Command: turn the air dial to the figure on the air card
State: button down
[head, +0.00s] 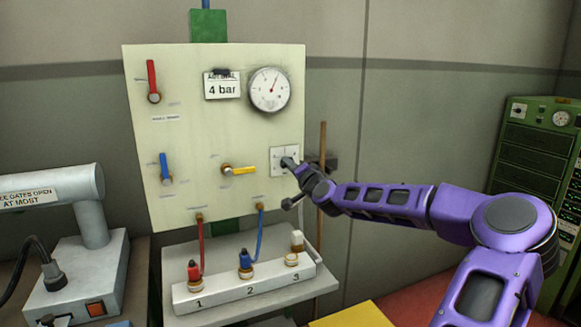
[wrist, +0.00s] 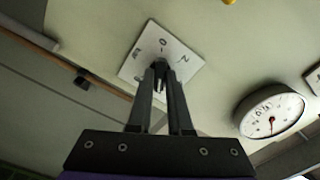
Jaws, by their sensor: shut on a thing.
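The air dial (head: 284,150) is a small white square plate at the lower right of the cream panel. My gripper (head: 290,163) is at the plate, shut on the dial's knob. In the wrist view the dial plate (wrist: 186,63) lies tilted behind the fingertips of my gripper (wrist: 161,72). A 0 and a 2 show on it; the fingers hide the knob and the lower figures, so the setting cannot be read. The air card (head: 223,90) is clipped above and reads 4 bar. The round gauge (head: 269,89) beside it has a red needle pointing up and slightly right.
The panel bears a red lever (head: 152,82), a blue lever (head: 165,168) and a yellow lever (head: 243,171). Below, a shelf carries a white block (head: 222,290) numbered 1, 2, 3, with red and blue hoses. A brown post (head: 322,190) stands close right of the panel.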

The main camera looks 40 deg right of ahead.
jog(key=shift+f, duration=0.1)
dwell(0.3)
jog(key=shift+n+b, duration=3.4)
jog(key=shift+n, duration=2.5)
jog(key=c, duration=0.8)
grip_release()
jog(key=shift+c, duration=0.2)
jog(key=shift+s, duration=0.15)
